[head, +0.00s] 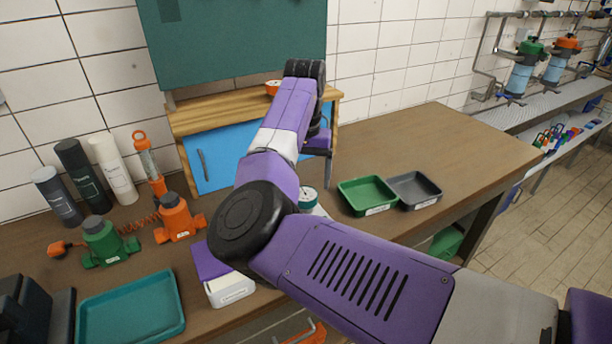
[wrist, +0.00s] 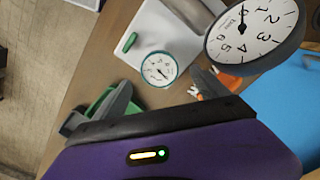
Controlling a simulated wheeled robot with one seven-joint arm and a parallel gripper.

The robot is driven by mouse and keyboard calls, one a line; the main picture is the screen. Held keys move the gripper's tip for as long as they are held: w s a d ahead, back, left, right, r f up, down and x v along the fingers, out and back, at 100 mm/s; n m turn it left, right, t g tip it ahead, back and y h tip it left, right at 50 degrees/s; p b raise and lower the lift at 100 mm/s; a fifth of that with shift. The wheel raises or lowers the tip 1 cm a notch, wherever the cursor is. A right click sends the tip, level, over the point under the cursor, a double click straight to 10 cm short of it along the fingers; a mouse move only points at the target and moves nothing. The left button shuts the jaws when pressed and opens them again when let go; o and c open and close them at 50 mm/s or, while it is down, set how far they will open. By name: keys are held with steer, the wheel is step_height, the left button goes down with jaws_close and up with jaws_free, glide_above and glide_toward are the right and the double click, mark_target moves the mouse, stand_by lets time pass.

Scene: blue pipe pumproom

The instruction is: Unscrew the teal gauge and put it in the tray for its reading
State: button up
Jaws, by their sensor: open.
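The teal-rimmed gauge (wrist: 158,69) has a white dial and shows in the wrist view between and beyond my fingertips, by the edge of a white plate. In the head view the gauge (head: 308,196) is partly hidden behind my arm. I cannot tell how it is fixed. My gripper (wrist: 160,93) is open, with one finger to each side of the gauge in the picture and nothing between them. In the head view my gripper (head: 318,152) points down, above and behind the gauge. A teal tray (head: 130,309) lies empty at the front left of the bench.
A green tray (head: 367,195) and a grey tray (head: 415,191) stand right of the gauge. A large grey-rimmed dial (wrist: 256,34) is close in the wrist view. Green (head: 103,242) and orange (head: 178,218) pump-like bodies stand left. The bench's right side is clear.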

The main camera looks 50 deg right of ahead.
mark_target(306, 193)
steer(key=shift+f+p, duration=0.45)
steer(key=shift+f, duration=3.3)
